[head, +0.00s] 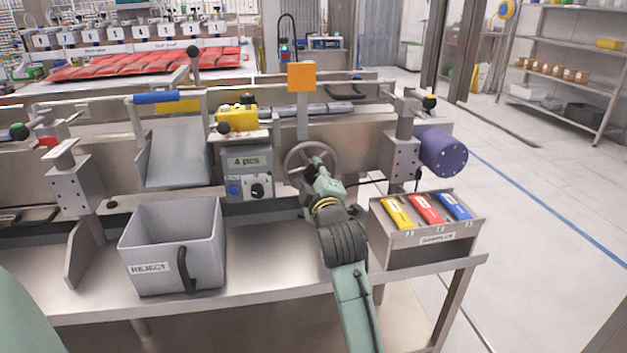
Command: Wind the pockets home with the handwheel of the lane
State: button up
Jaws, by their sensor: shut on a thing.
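The handwheel (292,160) is a grey metal ring on the front of the lane, below an orange square plate on a post. My gripper (313,170) is at the wheel's right side, its dark fingers shut on part of the wheel. My arm comes up from the bottom and hides the wheel's lower right. Whether the fingers hold the rim or a knob cannot be told. The lane (350,140) is a long grey metal frame with rails. Its pockets cannot be made out clearly.
A control box (247,172) marked "4 pcs" stands left of the wheel. A grey REJECT bin (172,245) sits on the shelf at left. A samples tray (385,236) with yellow, red and blue packs is close right of my arm. A purple cylinder (443,152) juts out at right.

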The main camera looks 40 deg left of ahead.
jog(key=n+b, duration=0.3)
jog(key=n, duration=0.3)
jog(key=shift+f+n, duration=0.1)
jog(key=shift+n, duration=0.2)
jog(key=n+b, duration=0.2)
jog(key=n, duration=0.4)
dwell(0.4)
jog(key=o, duration=1.1)
jog(key=shift+o, duration=0.2)
jog(key=shift+d, duration=0.1)
jog(key=v, duration=1.2)
